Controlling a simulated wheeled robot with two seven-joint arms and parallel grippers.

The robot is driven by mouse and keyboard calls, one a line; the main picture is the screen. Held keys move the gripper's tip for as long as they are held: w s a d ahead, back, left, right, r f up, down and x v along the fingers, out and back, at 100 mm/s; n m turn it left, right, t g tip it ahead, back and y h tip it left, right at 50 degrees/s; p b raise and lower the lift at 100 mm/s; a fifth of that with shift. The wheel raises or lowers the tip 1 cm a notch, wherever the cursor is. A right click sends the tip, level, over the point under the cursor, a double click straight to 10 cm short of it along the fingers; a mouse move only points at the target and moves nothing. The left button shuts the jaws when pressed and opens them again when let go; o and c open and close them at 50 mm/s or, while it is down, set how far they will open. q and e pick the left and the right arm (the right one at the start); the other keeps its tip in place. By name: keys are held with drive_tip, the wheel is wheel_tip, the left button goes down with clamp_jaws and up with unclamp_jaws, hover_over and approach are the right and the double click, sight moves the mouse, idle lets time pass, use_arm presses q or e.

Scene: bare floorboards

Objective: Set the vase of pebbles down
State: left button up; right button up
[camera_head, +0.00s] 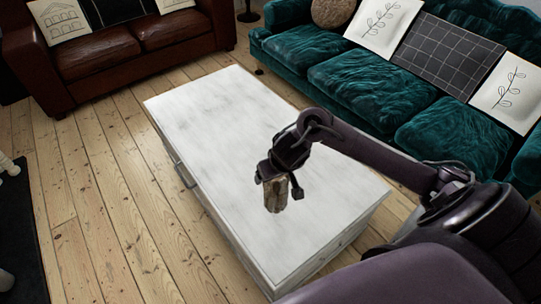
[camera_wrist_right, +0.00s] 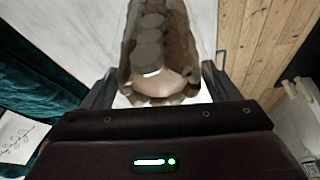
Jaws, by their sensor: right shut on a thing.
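The vase of pebbles (camera_head: 275,196) is a brownish, see-through vessel under my right gripper (camera_head: 280,180) in the head view, over the white coffee table (camera_head: 200,110). My right gripper is shut on it. In the right wrist view the vase (camera_wrist_right: 157,45) sits between the two fingers, with rounded grey-brown pebbles inside. The gripper covers its upper part in the head view. I cannot tell whether its base touches the table top. My left gripper is not in view.
The table top around the vase is clear. A teal sofa (camera_head: 350,85) stands behind and right of the table, and a brown leather sofa (camera_head: 95,60) at the back left. Bare floorboards (camera_head: 90,180) lie left of the table.

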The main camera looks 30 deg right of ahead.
sight(284, 193)
wheel_tip(284, 193, down, 10)
drive_tip(key=b, duration=0.3)
drive_tip(key=shift+w+b, duration=0.15)
drive_tip(key=shift+b, duration=0.2)
drive_tip(key=shift+f+b, duration=0.85)
drive_tip(key=shift+f, duration=1.55)
drive_tip(key=shift+f, duration=0.15)
drive_tip(key=o, duration=2)
drive_tip(key=shift+s+f, duration=0.1)
drive_tip(key=shift+s, duration=0.1)
drive_tip(key=shift+c, duration=0.2)
drive_tip(key=p+v, duration=0.4)
drive_tip(key=v, duration=0.8)
drive_tip(key=shift+p, duration=0.4)
